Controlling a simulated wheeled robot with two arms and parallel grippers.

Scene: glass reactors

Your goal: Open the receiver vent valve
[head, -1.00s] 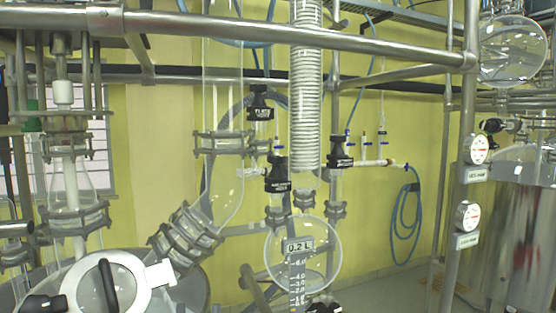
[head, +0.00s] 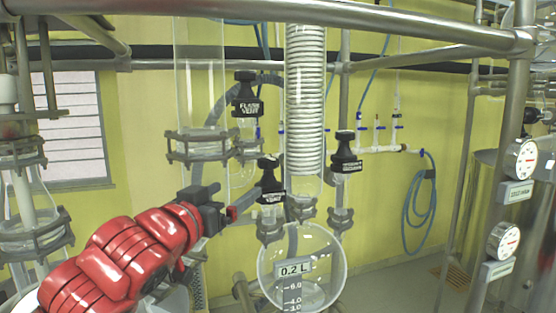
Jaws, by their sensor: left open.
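Whether the valve is open or closed cannot be read. My right gripper is not in view.
A similar black valve labelled "FLASK VENT" (head: 245,95) stands above left, and another black valve (head: 345,155) stands to the right. The glass coil condenser (head: 305,95) hangs close behind. Steel rails (head: 420,20) cross overhead. Gauges (head: 522,160) are at the right.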

